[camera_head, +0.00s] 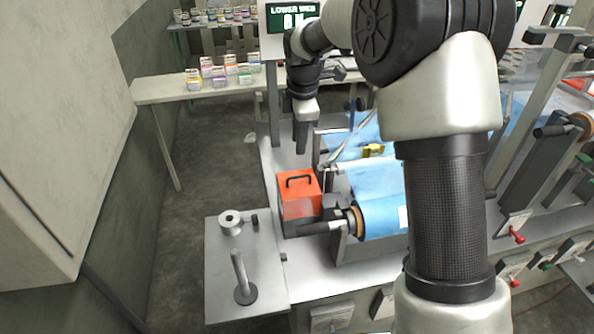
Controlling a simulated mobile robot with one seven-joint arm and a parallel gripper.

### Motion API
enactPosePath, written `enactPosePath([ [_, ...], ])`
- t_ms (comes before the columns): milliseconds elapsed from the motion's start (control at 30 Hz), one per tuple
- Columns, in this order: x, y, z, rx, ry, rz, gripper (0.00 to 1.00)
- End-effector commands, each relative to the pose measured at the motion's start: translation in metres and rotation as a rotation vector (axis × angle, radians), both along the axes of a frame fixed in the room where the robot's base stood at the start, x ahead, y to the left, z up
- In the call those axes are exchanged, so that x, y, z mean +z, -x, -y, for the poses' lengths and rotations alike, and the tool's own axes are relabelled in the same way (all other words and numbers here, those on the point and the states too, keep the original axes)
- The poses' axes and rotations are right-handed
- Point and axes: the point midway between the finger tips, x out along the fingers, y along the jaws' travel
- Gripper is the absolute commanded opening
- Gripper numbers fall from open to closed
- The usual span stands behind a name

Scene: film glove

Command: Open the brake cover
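An orange box-shaped cover (299,196) with a black handle on its top stands on the grey machine bed, left of the blue film roll. I take it to be the brake cover. It looks closed, and what is under it is hidden. My gripper (301,143) points down above and behind the cover, apart from its handle. Its dark fingers show as one narrow shape, so I cannot tell whether they are open or shut. I see nothing held in it.
A blue film roll (382,217) on a shaft sits right of the cover. A grey side table (220,290) with a spool (231,222) and an upright post (241,277) stands at the front left. A bench (160,90) with small boxes is at the back.

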Motion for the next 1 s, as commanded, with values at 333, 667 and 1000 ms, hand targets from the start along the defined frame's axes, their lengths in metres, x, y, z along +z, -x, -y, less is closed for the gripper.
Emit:
enactPosePath([
  [333,-0.078,-0.014,-0.003,-0.001,0.000,-0.003,0.26],
  [667,-0.125,-0.024,-0.005,-0.001,0.000,-0.002,0.26],
  [1000,-0.132,-0.026,-0.005,-0.001,0.000,0.001,0.26],
])
